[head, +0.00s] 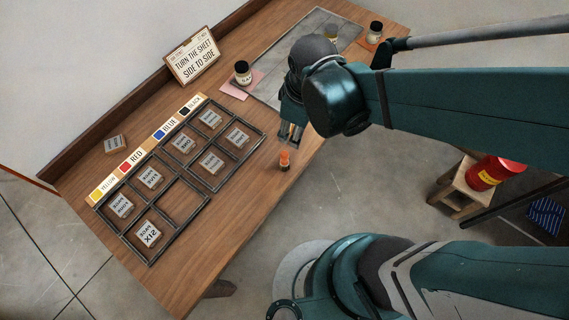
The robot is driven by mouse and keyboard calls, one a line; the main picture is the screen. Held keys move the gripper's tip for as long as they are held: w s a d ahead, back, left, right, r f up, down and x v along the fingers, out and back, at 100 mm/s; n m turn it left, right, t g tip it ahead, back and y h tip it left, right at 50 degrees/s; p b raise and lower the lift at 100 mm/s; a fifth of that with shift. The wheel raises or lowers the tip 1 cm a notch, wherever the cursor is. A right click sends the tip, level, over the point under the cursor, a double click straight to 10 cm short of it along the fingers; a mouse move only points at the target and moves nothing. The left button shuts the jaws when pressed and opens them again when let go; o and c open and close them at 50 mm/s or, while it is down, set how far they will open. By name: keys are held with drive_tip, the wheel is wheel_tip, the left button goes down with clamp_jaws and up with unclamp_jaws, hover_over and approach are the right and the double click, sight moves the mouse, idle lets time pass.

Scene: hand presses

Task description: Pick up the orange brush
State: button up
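The orange brush (284,160) is a small orange thing standing near the front edge of the wooden table, to the right of the framed blocks. Its lower end touches the table top. My gripper (291,136) is just above it in the picture, pointing down toward the table. Its two fingers look apart with nothing between them. I cannot tell the exact height of the fingertips over the brush.
Metal frames (178,205) with several lettered blocks lie left of the brush. A colour strip (147,149), a sign (192,55), a dark jar (242,73) on a pink sheet and a grey plate (272,62) are farther back. A red can (489,173) stands on a stool off the table.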

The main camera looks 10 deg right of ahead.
sight(284, 163)
drive_tip(key=a+f+n, duration=0.1)
drive_tip(key=f, duration=0.1)
drive_tip(key=s+a+f+n+g+b, duration=0.1)
drive_tip(key=f, duration=0.1)
drive_tip(key=s+a+f+n, duration=0.1)
drive_tip(key=f, duration=0.1)
drive_tip(key=shift+a+f+b, duration=0.1)
drive_tip(key=shift+f+b, duration=0.2)
drive_tip(key=shift+b, duration=0.05)
drive_tip(key=shift+s+a+f+n+g+h, duration=0.3)
drive_tip(key=shift+f+n+g, duration=0.1)
drive_tip(key=shift+f+n, duration=0.15)
drive_tip(key=shift+f, duration=0.1)
drive_tip(key=shift+f+b, duration=0.55)
drive_tip(key=shift+f, duration=0.7)
drive_tip(key=shift+f, duration=0.1)
drive_tip(key=shift+d+f+b, duration=0.15)
drive_tip(key=shift+f+b, duration=0.85)
drive_tip(key=shift+f, duration=1.5)
drive_tip(key=shift+c, duration=0.5)
drive_tip(key=c, duration=0.9)
